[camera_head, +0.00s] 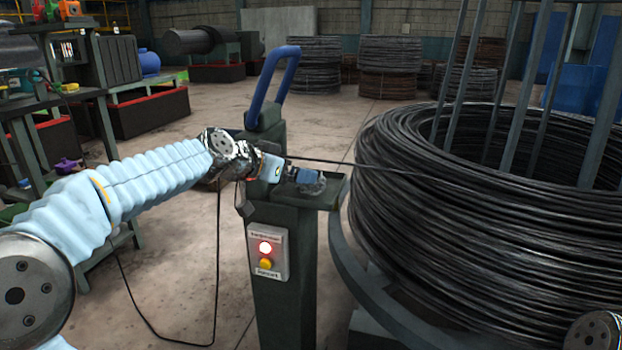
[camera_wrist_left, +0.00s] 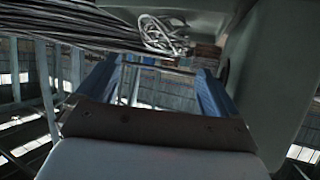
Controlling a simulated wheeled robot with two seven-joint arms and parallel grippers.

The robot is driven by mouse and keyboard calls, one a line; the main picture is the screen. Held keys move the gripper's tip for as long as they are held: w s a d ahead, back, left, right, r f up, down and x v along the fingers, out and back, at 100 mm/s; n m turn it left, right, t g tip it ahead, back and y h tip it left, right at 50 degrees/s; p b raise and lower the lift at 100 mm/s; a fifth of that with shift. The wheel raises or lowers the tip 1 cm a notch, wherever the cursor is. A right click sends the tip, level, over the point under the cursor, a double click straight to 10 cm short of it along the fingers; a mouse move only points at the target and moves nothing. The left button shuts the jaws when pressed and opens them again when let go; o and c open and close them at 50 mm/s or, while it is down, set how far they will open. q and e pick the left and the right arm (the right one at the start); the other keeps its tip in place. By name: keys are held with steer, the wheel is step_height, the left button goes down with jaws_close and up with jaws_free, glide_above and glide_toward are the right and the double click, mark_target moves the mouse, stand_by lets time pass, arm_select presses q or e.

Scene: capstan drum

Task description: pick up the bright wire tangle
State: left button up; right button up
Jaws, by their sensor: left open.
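The bright wire tangle (camera_wrist_left: 165,35) is a loose silvery bundle of loops at the top middle of the left wrist view. It lies on the grey-green tray, just beyond my left fingertips. My left gripper (camera_wrist_left: 160,64) is open, with its two blue fingers apart and nothing seen between them. In the head view my left gripper (camera_head: 306,177) is low over the small tray (camera_head: 331,193) on top of the post. There the fingers mostly hide the tangle. My right gripper is not in view.
A large drum of black wire (camera_head: 470,215) with upright bars stands just right of the tray. A dark wire (camera_head: 335,162) runs from the drum past the gripper. A blue handle (camera_head: 275,82) rises behind it. The post carries a button box (camera_head: 267,252).

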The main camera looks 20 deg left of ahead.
mark_target(319, 181)
arm_select(q)
steer(key=x, duration=0.3)
steer(key=shift+w, duration=0.1)
steer(key=p+x, duration=0.1)
steer(key=x, duration=0.4)
steer(key=shift+w+p, duration=0.2)
steer(key=shift+p, duration=0.1)
steer(key=c, duration=1.1)
